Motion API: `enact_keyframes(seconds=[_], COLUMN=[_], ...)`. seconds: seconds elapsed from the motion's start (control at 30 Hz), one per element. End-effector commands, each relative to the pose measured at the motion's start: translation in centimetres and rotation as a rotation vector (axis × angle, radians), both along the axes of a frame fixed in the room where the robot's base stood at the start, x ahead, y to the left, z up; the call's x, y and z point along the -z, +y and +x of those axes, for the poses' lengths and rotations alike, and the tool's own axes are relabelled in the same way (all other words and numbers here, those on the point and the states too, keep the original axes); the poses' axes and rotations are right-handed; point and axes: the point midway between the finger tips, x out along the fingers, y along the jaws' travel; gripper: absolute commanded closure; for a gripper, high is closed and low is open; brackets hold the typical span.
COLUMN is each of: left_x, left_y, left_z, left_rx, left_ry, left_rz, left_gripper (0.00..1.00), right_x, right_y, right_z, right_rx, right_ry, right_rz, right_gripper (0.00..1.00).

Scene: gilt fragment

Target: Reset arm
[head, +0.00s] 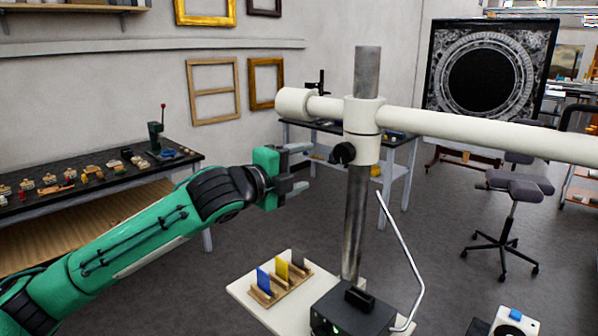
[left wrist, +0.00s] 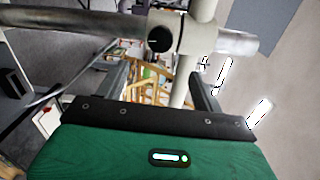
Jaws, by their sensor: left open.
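My left arm (head: 135,238) is green and black and reaches in from the lower left. My left gripper (head: 301,168) is raised in the air, with its grey fingers apart and nothing between them. It is just left of the upright metal post of a stand, and I cannot tell how far apart they are in depth. In the left wrist view the two dark fingers of the left gripper (left wrist: 160,88) are spread, with the stand's pale pole behind them. My right arm and gripper are not in view.
The metal post (head: 359,205) carries a long white horizontal tube (head: 470,128). Below are a white board (head: 246,291), a wooden rack with coloured cards (head: 282,286) and a black box (head: 352,315). A workbench (head: 118,178) with small pieces stands left. A stool (head: 515,215) stands right on open floor.

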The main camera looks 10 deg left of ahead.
Motion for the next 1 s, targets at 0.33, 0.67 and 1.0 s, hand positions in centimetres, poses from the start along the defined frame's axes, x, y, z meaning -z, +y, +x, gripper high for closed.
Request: enact_keyframes(seconds=[0.33, 0.67, 1.0], left_x=[1.0, 11.2, 21.9], left_y=[-0.3, -2.0, -1.5], left_z=[-0.2, -3.2, -8.3], left_rx=[0.000, -0.047, -0.191], left_ry=[0.023, 0.282, 0.595], left_rz=[-0.010, -0.164, -0.374], left_gripper=[0.32, 0.32, 0.32], right_x=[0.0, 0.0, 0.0], right_y=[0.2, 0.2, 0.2], right_z=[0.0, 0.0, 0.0], right_rx=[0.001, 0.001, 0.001], right_ry=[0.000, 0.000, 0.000], right_rz=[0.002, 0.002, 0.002], right_gripper=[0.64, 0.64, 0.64])
